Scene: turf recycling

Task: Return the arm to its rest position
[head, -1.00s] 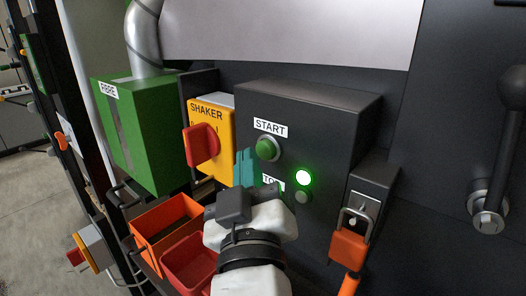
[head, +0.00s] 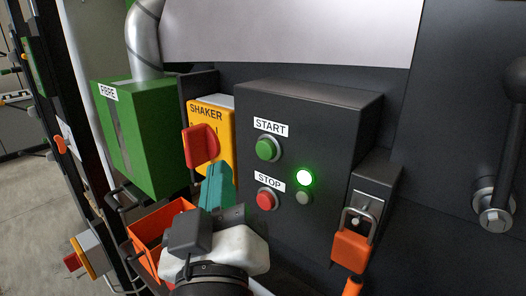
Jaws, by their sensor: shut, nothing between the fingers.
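My gripper (head: 217,180) has teal fingers, shut with nothing between them. It stands low in the middle of the head view, pointing up and away, in front of the lower part of the yellow SHAKER box. My white and black wrist (head: 215,245) fills the bottom. The dark control box (head: 320,125) is to its right, with a green START button (head: 267,149), a red STOP button (head: 267,200) and a lit green lamp (head: 304,177). The gripper appears clear of the buttons.
A red knob (head: 201,146) is on the yellow SHAKER box (head: 212,110). A green FIBRE box (head: 135,135) stands left. An orange bin (head: 145,238) is below, partly hidden by my wrist.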

